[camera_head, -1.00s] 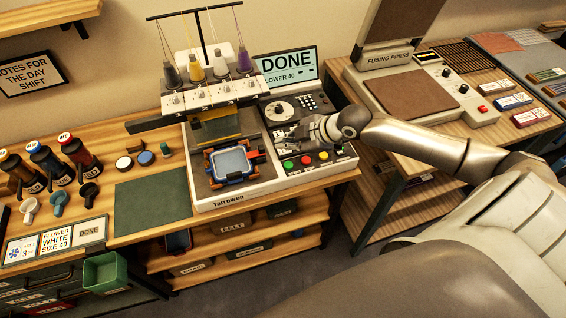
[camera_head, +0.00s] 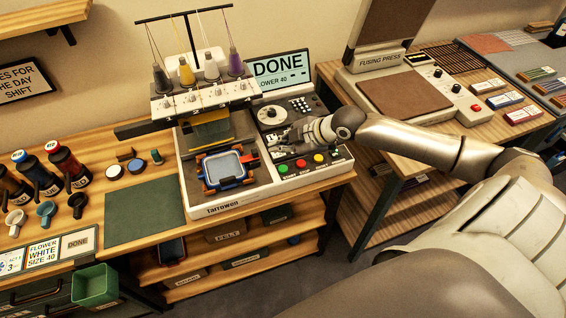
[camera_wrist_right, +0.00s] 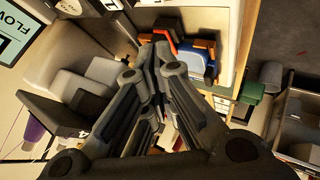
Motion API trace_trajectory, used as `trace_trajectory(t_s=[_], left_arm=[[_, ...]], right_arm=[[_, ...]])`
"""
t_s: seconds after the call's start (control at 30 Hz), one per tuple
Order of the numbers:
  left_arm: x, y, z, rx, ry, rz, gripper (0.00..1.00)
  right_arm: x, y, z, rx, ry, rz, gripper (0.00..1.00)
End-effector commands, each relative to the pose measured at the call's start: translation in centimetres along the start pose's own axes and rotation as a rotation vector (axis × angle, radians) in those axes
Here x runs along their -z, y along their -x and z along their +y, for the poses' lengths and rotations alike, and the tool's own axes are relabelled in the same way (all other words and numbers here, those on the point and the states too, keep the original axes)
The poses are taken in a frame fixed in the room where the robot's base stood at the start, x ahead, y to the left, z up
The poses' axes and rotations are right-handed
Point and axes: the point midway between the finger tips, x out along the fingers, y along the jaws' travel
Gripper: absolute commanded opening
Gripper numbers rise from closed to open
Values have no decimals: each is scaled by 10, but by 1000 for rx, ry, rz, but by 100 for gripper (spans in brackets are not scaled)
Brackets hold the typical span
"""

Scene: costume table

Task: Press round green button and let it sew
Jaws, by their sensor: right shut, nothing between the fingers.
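The white embroidery machine (camera_head: 232,203), marked Tarrowen, stands on the wooden table. Its front right panel has a row of round buttons, with the green button (camera_head: 283,167) at the left end. The machine's screen (camera_head: 281,68) reads DONE, with a flower line below. A blue and orange hoop (camera_head: 224,169) lies under the needle heads. My right gripper (camera_head: 278,142) is shut and empty, just behind the button row and above the panel; the picture shows no clear contact. Its closed fingers fill the middle of the right wrist view (camera_wrist_right: 160,105), where the buttons are hidden. My left gripper is out of view.
Thread cones (camera_head: 187,72) stand over the machine. A green mat (camera_head: 146,212) lies to its left, with bottles and stamps beyond. A fusing press (camera_head: 408,95) stands on the table to the right, across a gap. My right arm crosses in front of it.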

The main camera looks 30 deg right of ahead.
Motion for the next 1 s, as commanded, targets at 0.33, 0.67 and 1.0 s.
trace_trajectory(t_s=[0.33,0.67,1.0], left_arm=[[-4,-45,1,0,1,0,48],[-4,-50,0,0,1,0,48],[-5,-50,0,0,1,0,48]], right_arm=[[-24,-34,-25,1,0,0,0],[-31,-43,-31,-1,1,0,0],[-31,-43,-31,0,0,1,0]])
